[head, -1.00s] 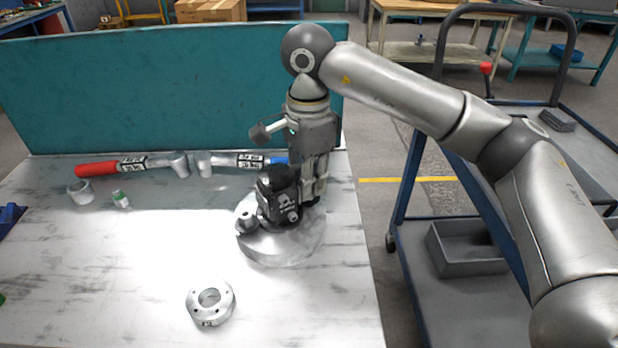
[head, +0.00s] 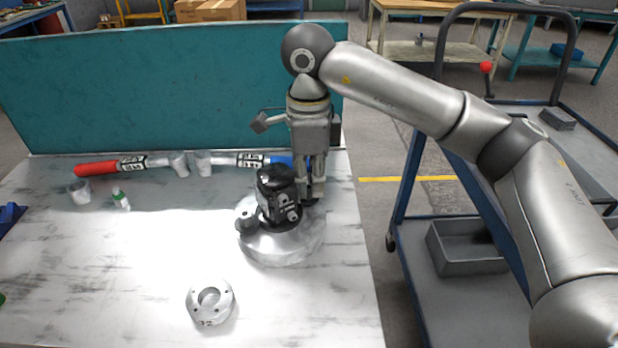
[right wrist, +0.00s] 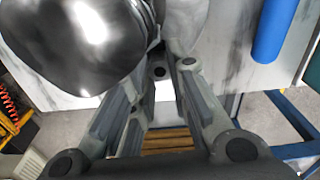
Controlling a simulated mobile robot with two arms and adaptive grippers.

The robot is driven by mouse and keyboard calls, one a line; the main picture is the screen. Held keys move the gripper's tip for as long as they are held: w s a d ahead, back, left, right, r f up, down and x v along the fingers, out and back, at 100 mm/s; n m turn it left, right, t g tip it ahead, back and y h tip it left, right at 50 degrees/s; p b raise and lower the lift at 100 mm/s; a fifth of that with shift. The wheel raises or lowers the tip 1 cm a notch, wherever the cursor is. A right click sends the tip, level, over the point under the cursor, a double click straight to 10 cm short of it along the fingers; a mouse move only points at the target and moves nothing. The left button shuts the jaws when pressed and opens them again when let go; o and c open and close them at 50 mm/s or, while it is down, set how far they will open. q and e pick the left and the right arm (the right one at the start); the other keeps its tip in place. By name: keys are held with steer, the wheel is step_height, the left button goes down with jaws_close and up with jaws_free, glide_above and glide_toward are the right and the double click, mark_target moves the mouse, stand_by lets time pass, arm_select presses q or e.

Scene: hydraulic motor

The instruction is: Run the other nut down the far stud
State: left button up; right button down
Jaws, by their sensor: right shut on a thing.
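The black hydraulic motor (head: 279,197) stands upright on a round silver base (head: 285,245). A dark cylindrical nub (head: 246,220) is on the base at the motor's near left side. My right gripper (head: 312,199) points straight down at the motor's far right side, with its fingertips low by the flange. In the right wrist view its fingers (right wrist: 166,50) close together beside the dark motor body (right wrist: 75,40). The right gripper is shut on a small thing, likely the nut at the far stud. The nut and stud are hidden by the fingers and motor. My left gripper is out of view.
A silver ring with holes (head: 211,302) lies on the table's near part. A red-handled tool (head: 110,168) and a blue-handled tool (head: 250,161) lie along the teal back panel (head: 150,95). A small bottle (head: 121,199) and grey ring (head: 79,191) are at left. A cart (head: 470,290) stands right.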

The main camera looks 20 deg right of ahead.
steer(key=c, duration=1.6)
jaws_free()
steer(key=shift+s+a, duration=0.1)
steer(key=shift+a, duration=0.05)
steer(key=shift+o, duration=0.2)
steer(key=shift+r, duration=0.1)
steer(key=n, duration=0.3)
steer(key=shift+a, duration=0.2)
steer(key=n, duration=0.6)
steer(key=shift+d, duration=0.1)
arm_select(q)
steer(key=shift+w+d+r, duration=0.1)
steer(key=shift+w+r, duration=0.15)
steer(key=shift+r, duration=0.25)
arm_select(e)
steer(key=shift+w+n, duration=0.2)
steer(key=shift+n, duration=0.6)
